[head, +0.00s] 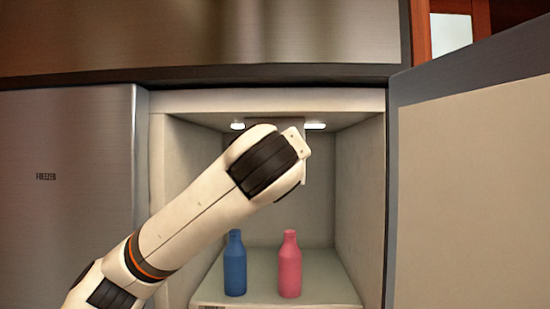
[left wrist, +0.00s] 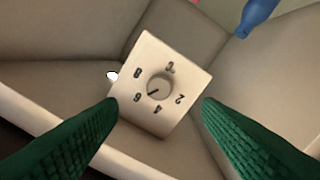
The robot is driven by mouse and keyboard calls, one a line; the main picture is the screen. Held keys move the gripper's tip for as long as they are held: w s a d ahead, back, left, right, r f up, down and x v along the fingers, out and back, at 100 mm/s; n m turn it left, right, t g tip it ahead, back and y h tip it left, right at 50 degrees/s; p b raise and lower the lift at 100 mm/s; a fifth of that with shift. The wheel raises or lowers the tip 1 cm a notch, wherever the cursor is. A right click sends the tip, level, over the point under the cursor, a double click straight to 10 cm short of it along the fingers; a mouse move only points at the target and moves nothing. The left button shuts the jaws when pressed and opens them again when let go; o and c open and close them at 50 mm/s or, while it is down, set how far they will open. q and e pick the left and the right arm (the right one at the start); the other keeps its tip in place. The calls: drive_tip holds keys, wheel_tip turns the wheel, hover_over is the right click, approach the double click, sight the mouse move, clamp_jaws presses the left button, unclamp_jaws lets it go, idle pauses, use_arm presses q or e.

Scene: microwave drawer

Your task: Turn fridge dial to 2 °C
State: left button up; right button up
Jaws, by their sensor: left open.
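The fridge dial is a small round knob (left wrist: 160,87) on a pale square plate (left wrist: 175,55) in the left wrist view. The plate carries the marks 8, 6, 4, 2 and °C. The dark line on the knob points toward the 6. My left gripper (left wrist: 160,102) is open, with its green ribbed fingers on either side of the plate and the knob between them, apart from it. In the head view my left arm reaches into the open fridge; its fingers and the dial face are hidden. My right gripper is not in view.
A blue bottle (head: 235,265) and a pink bottle (head: 289,265) stand on the fridge shelf (head: 330,285) below the arm. The open fridge door (head: 470,190) is at the right. The closed freezer door (head: 65,200) is at the left. Two lights shine on the fridge ceiling.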

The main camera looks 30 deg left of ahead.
use_arm(q)
drive_tip(key=p+x, duration=0.5)
drive_tip(key=x, duration=0.5)
drive_tip(key=shift+r+p, duration=0.15)
drive_tip(key=shift+p, duration=0.2)
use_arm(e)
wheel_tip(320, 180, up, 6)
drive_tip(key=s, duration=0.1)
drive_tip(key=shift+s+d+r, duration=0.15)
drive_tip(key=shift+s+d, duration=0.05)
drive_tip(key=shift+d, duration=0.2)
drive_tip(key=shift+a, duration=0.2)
use_arm(q)
drive_tip(key=shift+w+a, duration=0.1)
drive_tip(key=c, duration=1)
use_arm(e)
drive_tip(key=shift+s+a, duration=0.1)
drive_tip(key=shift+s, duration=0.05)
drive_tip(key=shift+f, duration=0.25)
